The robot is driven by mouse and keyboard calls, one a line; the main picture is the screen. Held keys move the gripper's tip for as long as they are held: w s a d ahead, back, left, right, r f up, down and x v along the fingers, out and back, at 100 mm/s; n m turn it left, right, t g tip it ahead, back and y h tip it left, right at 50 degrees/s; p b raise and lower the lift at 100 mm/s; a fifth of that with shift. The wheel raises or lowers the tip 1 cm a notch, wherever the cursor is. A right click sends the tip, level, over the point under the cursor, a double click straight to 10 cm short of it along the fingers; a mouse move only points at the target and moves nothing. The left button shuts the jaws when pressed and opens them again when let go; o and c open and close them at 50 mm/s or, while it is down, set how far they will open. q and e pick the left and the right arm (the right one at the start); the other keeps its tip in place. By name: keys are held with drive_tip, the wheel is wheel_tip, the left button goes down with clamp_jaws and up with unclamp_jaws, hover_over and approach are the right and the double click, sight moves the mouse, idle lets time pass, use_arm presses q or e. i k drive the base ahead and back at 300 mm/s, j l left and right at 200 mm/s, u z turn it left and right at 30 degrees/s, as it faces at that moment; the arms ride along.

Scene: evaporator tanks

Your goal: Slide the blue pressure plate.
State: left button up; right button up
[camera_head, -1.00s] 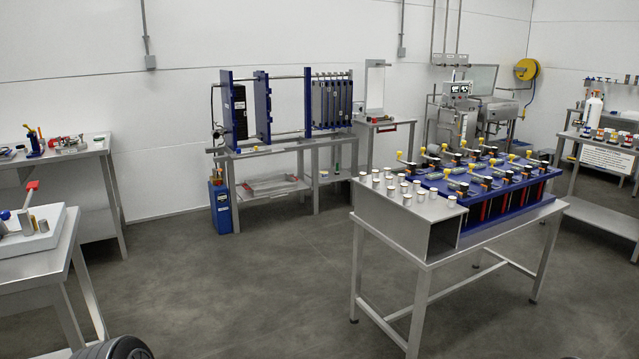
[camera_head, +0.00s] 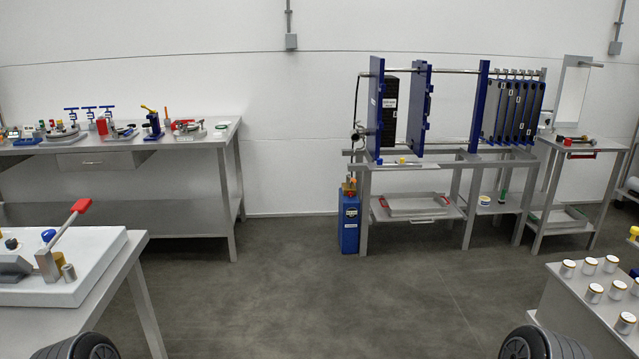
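A plate press with blue plates stands on a grey metal frame against the back wall, right of centre. Its left blue end plate (camera_head: 376,110) is upright, next to a black block. A second blue plate (camera_head: 421,108) hangs on the rails a little to its right, with open rail beyond it. A third blue upright plate (camera_head: 479,107) stands before a pack of several dark plates (camera_head: 513,110). I cannot tell which one is the pressure plate. Neither of my grippers is in view; only rounded dark parts, likely of my arms, show at the bottom edge.
A blue pump unit (camera_head: 349,222) stands on the floor left of the press frame. A long bench (camera_head: 190,150) with small tools is at the back left. A white board table (camera_head: 90,270) is at front left, a metal table (camera_head: 575,305) at front right. The floor between is clear.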

sight(421, 101)
drive_tip(key=i+z, duration=0.1)
drive_tip(key=i, duration=0.4)
drive_tip(key=i+j+z, duration=0.1)
drive_tip(key=i, duration=0.45)
drive_tip(key=i+z, duration=0.1)
drive_tip(key=i, duration=0.4)
drive_tip(key=i+j+z, duration=0.15)
drive_tip(key=i, duration=0.35)
drive_tip(key=i+j+z, duration=0.1)
drive_tip(key=i+j, duration=0.15)
drive_tip(key=i, duration=0.25)
drive_tip(key=i+l+z, duration=0.35)
drive_tip(key=i, duration=0.7)
drive_tip(key=i+z, duration=0.35)
drive_tip(key=i, duration=0.7)
drive_tip(key=i+l, duration=0.25)
drive_tip(key=l, duration=0.15)
drive_tip(key=i+l, duration=0.3)
drive_tip(key=l, duration=0.15)
drive_tip(key=i+l+u, duration=0.1)
drive_tip(key=i+l, duration=0.15)
drive_tip(key=l, duration=0.15)
